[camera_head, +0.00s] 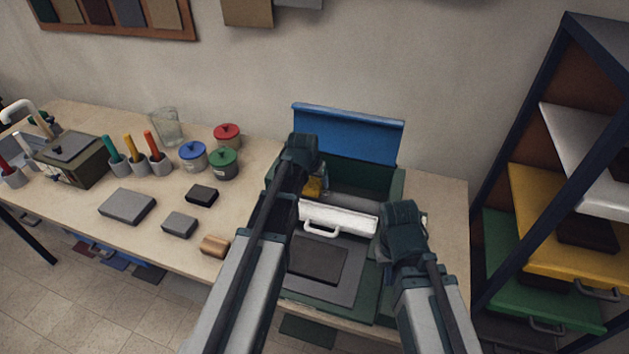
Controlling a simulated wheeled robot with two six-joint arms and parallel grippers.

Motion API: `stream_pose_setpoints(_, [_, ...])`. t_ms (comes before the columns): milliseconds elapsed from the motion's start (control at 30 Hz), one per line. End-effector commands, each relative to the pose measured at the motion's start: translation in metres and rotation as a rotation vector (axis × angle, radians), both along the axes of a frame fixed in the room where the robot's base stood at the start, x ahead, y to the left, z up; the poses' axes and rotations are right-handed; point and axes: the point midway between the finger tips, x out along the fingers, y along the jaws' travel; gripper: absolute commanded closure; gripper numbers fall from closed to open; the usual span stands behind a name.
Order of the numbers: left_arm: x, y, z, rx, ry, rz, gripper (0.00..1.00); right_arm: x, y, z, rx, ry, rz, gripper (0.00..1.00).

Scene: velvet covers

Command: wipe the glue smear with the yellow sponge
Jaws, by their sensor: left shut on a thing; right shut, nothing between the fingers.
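The yellow sponge (314,187) shows as a small patch under my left gripper (318,178), over the inside of the green box (388,182) with the raised blue lid (350,133). My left gripper is shut on the sponge, and the wrist and arm hide part of both. My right gripper (392,246) is shut and empty, at the right of the white bar with a handle (350,217). I cannot make out a glue smear; my arms hide part of the box.
Colored pots (222,163), cups with sticks and grey blocks (127,206) stand on the bench to the left. A wooden brush-like block (215,245) lies near my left arm. A shelf rack (555,200) stands at the right. The bench's front left is partly clear.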

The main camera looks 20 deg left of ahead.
Motion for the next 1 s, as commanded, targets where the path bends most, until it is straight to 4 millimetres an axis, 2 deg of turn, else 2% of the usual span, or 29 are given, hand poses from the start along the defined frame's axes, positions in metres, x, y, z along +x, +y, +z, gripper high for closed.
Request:
stream_pose_setpoints(33, [0.0, 0.0, 0.011, -0.001, 0.0, 0.0, 0.71, 0.0, 0.0, 0.011, 0.0, 0.0, 0.0, 1.0])
stream_pose_setpoints(400, [0.0, -0.001, 0.045, -0.002, -0.001, -0.001, 0.71, 0.0, 0.0, 0.045, 0.0, 0.0, 0.0, 1.0])
stream_pose_setpoints(800, [0.0, -0.001, 0.047, -0.002, -0.001, -0.001, 0.71, 0.0, 0.0, 0.047, 0.0, 0.0, 0.0, 1.0])
stream_pose_setpoints(1000, [0.0, -0.001, 0.06, -0.002, -0.001, -0.001, 0.71, 0.0, 0.0, 0.06, 0.0, 0.0, 0.0, 1.0])
